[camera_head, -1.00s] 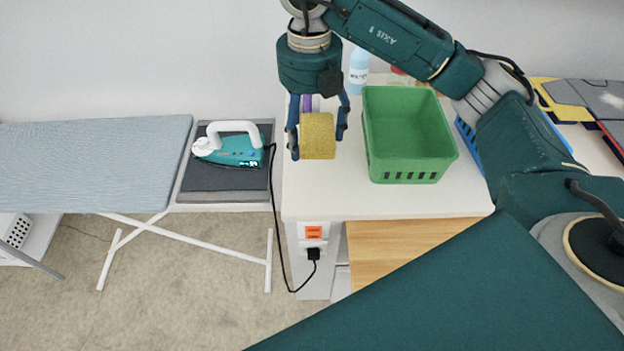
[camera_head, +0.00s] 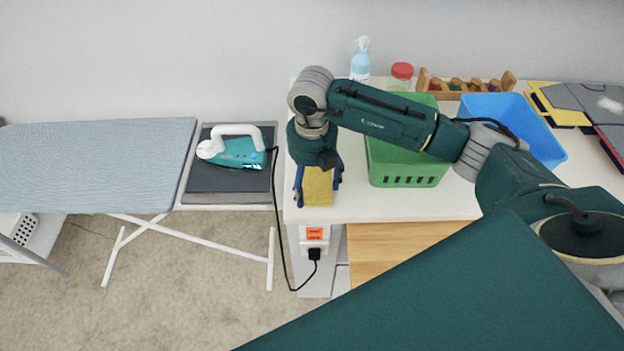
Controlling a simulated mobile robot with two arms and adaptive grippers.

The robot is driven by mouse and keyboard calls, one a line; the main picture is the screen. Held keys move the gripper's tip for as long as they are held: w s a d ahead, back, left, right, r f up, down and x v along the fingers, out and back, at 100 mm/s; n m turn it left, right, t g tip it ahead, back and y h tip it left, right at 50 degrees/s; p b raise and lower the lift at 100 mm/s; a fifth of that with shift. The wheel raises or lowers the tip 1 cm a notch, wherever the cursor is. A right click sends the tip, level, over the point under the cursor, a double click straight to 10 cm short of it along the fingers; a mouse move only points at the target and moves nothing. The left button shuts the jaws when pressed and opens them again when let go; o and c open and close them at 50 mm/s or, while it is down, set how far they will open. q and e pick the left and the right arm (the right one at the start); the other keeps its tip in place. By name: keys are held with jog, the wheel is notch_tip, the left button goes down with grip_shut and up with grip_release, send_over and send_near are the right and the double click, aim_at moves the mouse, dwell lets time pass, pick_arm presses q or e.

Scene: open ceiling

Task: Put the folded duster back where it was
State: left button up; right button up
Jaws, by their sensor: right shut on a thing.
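The folded duster (camera_head: 318,187) is a yellow block-like bundle near the front left of the white counter. My right gripper (camera_head: 318,188) points down from above with a finger on each side of the duster and is shut on it. Whether the duster touches the counter top cannot be told from this view. My left gripper is not in view.
A green basket (camera_head: 408,176) stands just right of the gripper, partly behind my arm. A blue basket (camera_head: 548,147), spray bottle (camera_head: 360,62), red-lidded jar (camera_head: 401,76) and wooden rack (camera_head: 500,82) are behind.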

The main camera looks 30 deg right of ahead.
aim_at(312, 183)
jog(key=shift+f, duration=0.1)
jog(key=o, duration=1)
jog(key=shift+r, duration=0.4)
notch_tip(312, 183, up, 12)
jog(key=b, duration=0.3)
jog(key=shift+f+b, duration=0.2)
jog(key=shift+b, duration=0.1)
